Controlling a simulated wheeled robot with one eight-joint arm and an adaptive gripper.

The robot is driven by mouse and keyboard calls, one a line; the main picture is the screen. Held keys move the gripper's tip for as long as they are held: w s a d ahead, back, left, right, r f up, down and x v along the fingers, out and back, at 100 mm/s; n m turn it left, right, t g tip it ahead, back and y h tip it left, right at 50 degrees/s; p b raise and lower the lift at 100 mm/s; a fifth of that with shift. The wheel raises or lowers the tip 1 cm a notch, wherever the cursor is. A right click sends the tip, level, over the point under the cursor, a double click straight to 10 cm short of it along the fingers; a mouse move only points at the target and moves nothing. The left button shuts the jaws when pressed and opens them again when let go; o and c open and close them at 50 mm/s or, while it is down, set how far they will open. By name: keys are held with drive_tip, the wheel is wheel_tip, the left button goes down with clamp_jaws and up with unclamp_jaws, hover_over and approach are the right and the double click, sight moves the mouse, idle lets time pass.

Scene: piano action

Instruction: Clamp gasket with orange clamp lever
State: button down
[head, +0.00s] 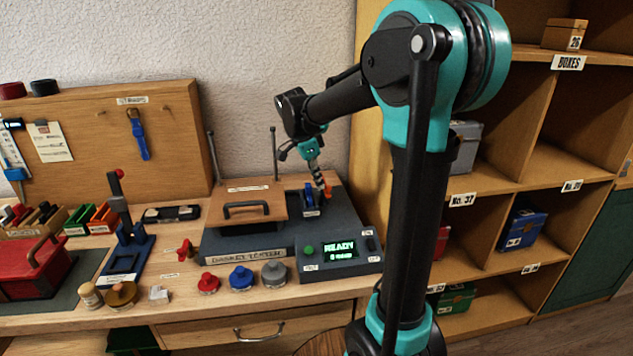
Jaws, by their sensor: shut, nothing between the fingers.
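The grey gasket tester (240,246) stands on the workbench. The orange clamp lever (327,190) is a small upright piece at the right of its top, beside a blue fixture (309,202). My gripper (319,182) is shut and empty, reaching down from above right at the lever. Its tips are next to or touching the lever; I cannot tell which. I cannot make out a gasket; the tester's inside is covered by a brown lid (262,196) with a dark handle.
The tester's display (340,250) reads READY, beside a green button (309,249). Red (208,284), blue (241,278) and grey (274,272) knobbed pieces stand in front. A blue toggle press (128,245) is at left. Thin posts rise behind the tester. Shelves stand at right.

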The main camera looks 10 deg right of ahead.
drive_tip(key=shift+s+d+n, duration=0.2)
drive_tip(key=shift+d+n, duration=0.2)
drive_tip(key=shift+n, duration=0.4)
drive_tip(key=shift+s+d, duration=0.15)
drive_tip(key=shift+d, duration=1.25)
drive_tip(key=d+n, duration=0.1)
drive_tip(key=n, duration=0.1)
drive_tip(key=w+d+n+t+y, duration=0.1)
drive_tip(key=n, duration=0.2)
drive_tip(key=d+n+t, duration=0.1)
drive_tip(key=n, duration=0.2)
drive_tip(key=shift+w+d+y, duration=0.25)
drive_tip(key=shift+d+y, duration=0.05)
drive_tip(key=shift+d, duration=0.05)
idle(0.6)
drive_tip(key=shift+w+d+n+t+y, duration=0.15)
drive_tip(key=shift+w+d+n, duration=0.2)
drive_tip(key=shift+n, duration=0.35)
drive_tip(key=shift+w+d+n+t+y, duration=0.15)
drive_tip(key=shift+w+d+n, duration=0.15)
drive_tip(key=shift+n, duration=0.4)
drive_tip(key=shift+w+d, duration=0.45)
drive_tip(key=shift+w, duration=0.3)
idle(0.9)
drive_tip(key=shift+s, duration=0.1)
idle(0.3)
